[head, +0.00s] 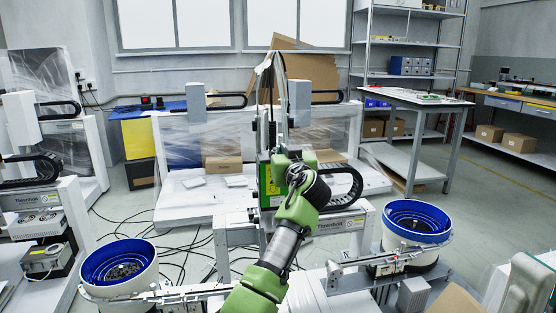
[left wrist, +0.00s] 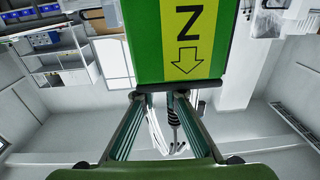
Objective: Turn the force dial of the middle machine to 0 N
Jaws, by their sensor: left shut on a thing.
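The middle machine (head: 265,215) stands straight ahead in the head view, with a green block on its upright. In the left wrist view the green block (left wrist: 150,40) fills the top middle and bears a yellow label (left wrist: 189,40) with a Z and an arrow. My left gripper (head: 293,170) reaches up to this block. Its two fingers come together at the block's lower edge in the wrist view (left wrist: 160,97), shut on the force dial there. The dial is mostly hidden, and its setting cannot be read. My right gripper is out of view.
Blue-rimmed feeder bowls stand at left (head: 118,263) and right (head: 417,222) of the middle machine. Another machine (head: 35,220) is at the far left. Cables run over the floor at left. A grey table (head: 415,100) and shelves (head: 415,45) stand at the back right.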

